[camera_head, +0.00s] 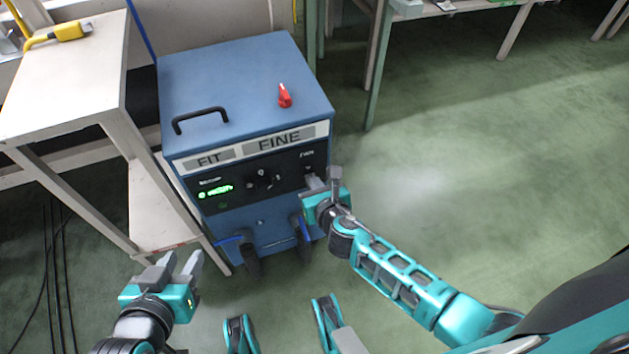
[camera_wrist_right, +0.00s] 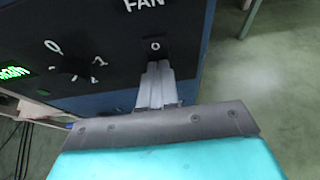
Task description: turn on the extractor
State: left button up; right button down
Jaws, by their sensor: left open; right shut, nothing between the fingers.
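The extractor (camera_head: 240,90) is a blue box with a black front panel marked FIT FINE. A lit green display (camera_head: 215,190) is at the panel's left and a black rotary knob (camera_head: 264,180) at its middle. My left gripper (camera_head: 184,262) is open and empty, low in front.
A black handle (camera_head: 200,118) and a red part (camera_head: 284,95) are on the extractor's top. A pale table (camera_head: 70,85) with a yellow tool (camera_head: 68,32) stands close on the left. Green floor (camera_head: 460,160) is free on the right.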

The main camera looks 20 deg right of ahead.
jog(key=shift+w, duration=0.15)
jog(key=shift+r, duration=0.1)
jog(key=shift+w+r+p, duration=0.1)
jog(key=shift+r+p, duration=0.7)
jog(key=shift+p, duration=0.1)
